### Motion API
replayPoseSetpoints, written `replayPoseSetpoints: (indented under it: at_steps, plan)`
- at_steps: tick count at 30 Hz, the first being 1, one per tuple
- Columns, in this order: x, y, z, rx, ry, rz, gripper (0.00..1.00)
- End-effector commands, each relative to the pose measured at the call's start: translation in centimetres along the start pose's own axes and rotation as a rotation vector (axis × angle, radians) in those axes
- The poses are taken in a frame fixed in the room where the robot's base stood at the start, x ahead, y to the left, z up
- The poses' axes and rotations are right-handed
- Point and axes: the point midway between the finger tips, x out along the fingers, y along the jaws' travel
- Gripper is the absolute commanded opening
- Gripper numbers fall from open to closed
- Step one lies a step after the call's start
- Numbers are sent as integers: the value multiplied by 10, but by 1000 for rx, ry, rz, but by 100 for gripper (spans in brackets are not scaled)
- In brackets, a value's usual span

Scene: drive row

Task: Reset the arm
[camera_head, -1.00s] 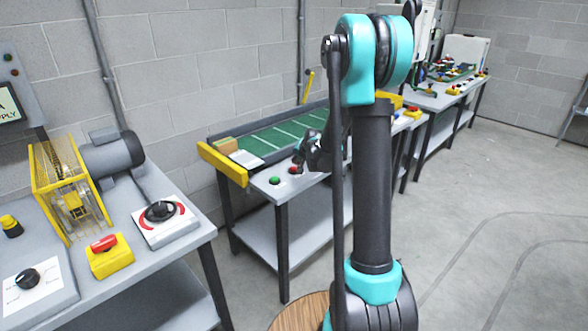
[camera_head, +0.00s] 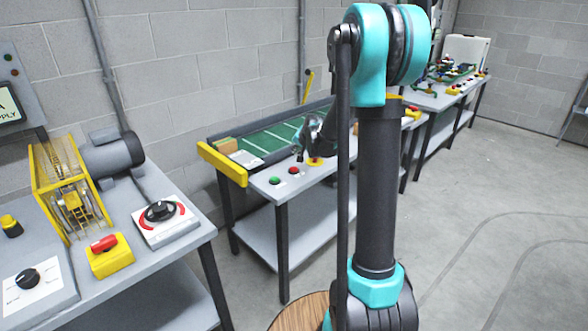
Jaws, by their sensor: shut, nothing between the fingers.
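My arm stands upright at the right of centre, dark with teal joints, bent at its top. Its far end hangs down behind the upright link. My gripper (camera_head: 299,154) shows small and dark in front of the green conveyor, in the air above the table with the buttons. Its fingers are shut with nothing between them. Part of the wrist is hidden behind the arm's thin rod.
The conveyor table (camera_head: 262,188) carries a green button (camera_head: 275,180), a red button (camera_head: 294,170) and a yellow end bar (camera_head: 222,164). At left a bench holds a motor (camera_head: 113,155), a yellow guard cage (camera_head: 66,185) and a red switch (camera_head: 104,243). Open floor (camera_head: 480,220) lies right.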

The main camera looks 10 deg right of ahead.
Motion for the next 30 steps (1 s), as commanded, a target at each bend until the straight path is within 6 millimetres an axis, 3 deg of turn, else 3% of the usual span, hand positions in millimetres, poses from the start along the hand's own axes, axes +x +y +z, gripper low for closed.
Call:
replayPoseSetpoints:
  at_steps: [7,11,17,24,30]
  plan:
    - [-4,2,3,-7,-3,4,0]
    - [-27,12,22,-54,-26,27,0]
    - [-90,52,82,-201,-101,98,0]
    - [-162,113,166,-382,-207,181,0]
    - [-208,165,232,-513,-296,237,0]
